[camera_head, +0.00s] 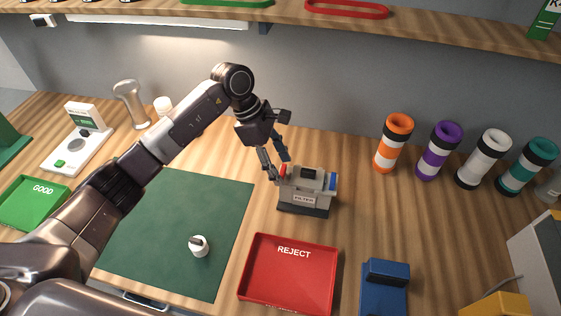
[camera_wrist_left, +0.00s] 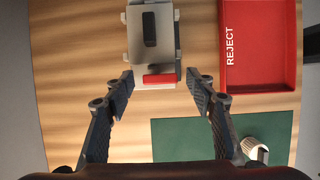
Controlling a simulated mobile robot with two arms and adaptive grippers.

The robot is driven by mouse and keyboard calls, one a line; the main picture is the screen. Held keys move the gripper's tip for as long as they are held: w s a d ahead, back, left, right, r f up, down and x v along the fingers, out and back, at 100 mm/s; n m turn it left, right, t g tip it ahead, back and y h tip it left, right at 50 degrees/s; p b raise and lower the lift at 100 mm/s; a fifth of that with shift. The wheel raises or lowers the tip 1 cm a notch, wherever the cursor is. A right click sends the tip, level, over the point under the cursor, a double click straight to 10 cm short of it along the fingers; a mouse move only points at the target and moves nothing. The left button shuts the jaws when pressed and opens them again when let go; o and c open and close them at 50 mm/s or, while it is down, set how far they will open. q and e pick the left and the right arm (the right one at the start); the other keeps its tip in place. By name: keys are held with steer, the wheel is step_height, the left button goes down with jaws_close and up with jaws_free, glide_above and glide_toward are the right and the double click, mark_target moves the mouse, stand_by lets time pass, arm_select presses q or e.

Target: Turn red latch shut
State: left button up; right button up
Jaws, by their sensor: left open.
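The red latch (camera_head: 283,170) is on the left side of the grey filter box (camera_head: 306,186), which stands on the wooden bench. A blue latch (camera_head: 333,181) is on the box's right side. In the left wrist view the red latch (camera_wrist_left: 160,79) lies across the near end of the box (camera_wrist_left: 140,50). My left gripper (camera_head: 277,167) is open at the box's left end, its fingers apart. In the wrist view its fingertips (camera_wrist_left: 160,80) are on either side of the red latch, with gaps visible. I cannot tell if they are at its height. My right gripper is not in view.
A red REJECT tray (camera_head: 248,270) lies in front of the box. A green mat (camera_head: 150,235) with a small white part (camera_head: 199,247) is at the left. Several coloured cylinders (camera_head: 394,145) stand at the back right. A blue block (camera_head: 385,285) is at the front right.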

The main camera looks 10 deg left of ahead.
arm_select(q)
steer(key=shift+f, duration=0.2)
steer(key=shift+c, duration=0.2)
steer(key=c, duration=1.1)
